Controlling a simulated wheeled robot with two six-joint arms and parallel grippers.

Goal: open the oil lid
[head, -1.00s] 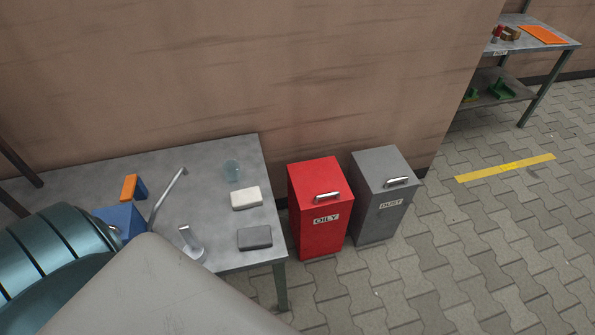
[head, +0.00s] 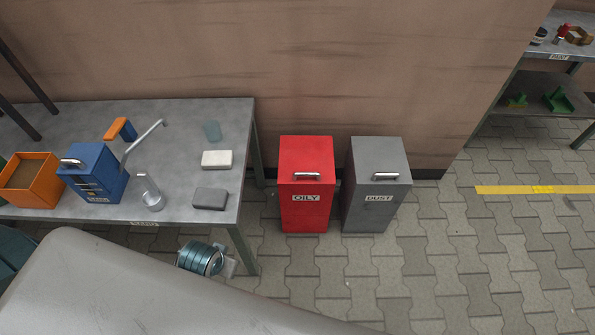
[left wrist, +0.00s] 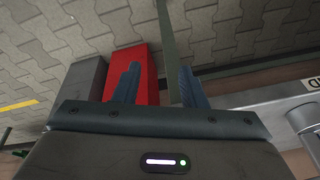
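The red bin labelled OILY (head: 305,211) stands on the floor to the right of the table. Its lid (head: 306,152) looks shut, with a metal handle (head: 307,176) at the front edge. The red bin also shows in the left wrist view (left wrist: 126,58), partly behind a finger. My left gripper (left wrist: 158,80) has its two fingers spread apart with nothing seen between them. In that view it is in front of the bin; the distance is unclear. The handle cannot be made out there. My right gripper is in neither current view.
A grey bin labelled DUST (head: 376,212) stands close to the right of the red one. The metal table (head: 180,118) holds a blue can (head: 95,172), an orange box (head: 30,182) and small items. Paved floor is open in front of the bins.

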